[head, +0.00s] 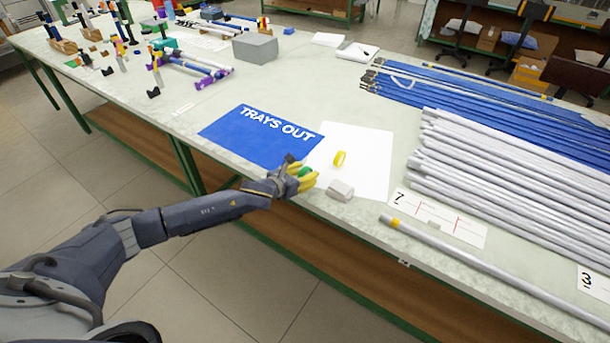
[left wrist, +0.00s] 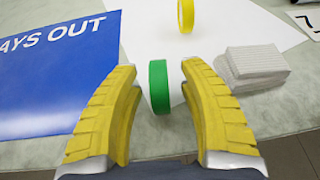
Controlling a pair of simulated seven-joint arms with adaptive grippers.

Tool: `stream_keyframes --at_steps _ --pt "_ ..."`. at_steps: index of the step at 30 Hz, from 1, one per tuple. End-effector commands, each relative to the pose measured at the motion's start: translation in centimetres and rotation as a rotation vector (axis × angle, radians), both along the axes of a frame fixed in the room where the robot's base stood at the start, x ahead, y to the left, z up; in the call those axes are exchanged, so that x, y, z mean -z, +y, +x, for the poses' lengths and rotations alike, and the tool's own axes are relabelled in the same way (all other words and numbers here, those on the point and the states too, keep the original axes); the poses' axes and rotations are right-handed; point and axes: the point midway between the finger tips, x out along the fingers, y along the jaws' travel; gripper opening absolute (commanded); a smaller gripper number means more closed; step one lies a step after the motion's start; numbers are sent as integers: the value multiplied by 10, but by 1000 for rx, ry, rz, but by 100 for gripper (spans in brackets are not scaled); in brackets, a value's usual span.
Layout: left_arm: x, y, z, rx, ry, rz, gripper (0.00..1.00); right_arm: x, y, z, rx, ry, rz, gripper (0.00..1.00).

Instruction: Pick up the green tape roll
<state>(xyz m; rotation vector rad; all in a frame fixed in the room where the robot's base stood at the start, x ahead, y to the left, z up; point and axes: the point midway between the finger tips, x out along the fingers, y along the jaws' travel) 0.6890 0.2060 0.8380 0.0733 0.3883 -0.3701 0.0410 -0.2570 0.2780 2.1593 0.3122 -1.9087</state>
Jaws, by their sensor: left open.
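The green tape roll (left wrist: 158,86) stands on its edge on the white sheet, near the sheet's left side, in the left wrist view. In the head view the green roll (head: 305,171) is partly hidden by my gripper. My left gripper (head: 306,178) is open with its yellow fingers on either side of the roll. In the left wrist view the fingertips of the left gripper (left wrist: 160,75) flank the roll with gaps, and nothing is held. My right gripper does not show.
A yellow tape roll (head: 340,158) stands farther back on the white sheet (head: 372,147). A pale block (head: 340,190) lies right of my gripper. The blue "TRAYS OUT" mat (head: 250,138) is to the left. Grey rods (head: 500,165) lie at right.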

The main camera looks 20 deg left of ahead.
Motion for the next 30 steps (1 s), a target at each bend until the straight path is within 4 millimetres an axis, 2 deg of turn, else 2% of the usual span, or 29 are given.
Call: stream_keyframes --at_steps 7,18,30 --pt "0 0 0 0 0 0 43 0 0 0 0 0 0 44" --pt "0 0 0 0 0 0 0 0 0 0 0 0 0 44" --pt "0 0 0 0 0 0 0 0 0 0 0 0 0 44"
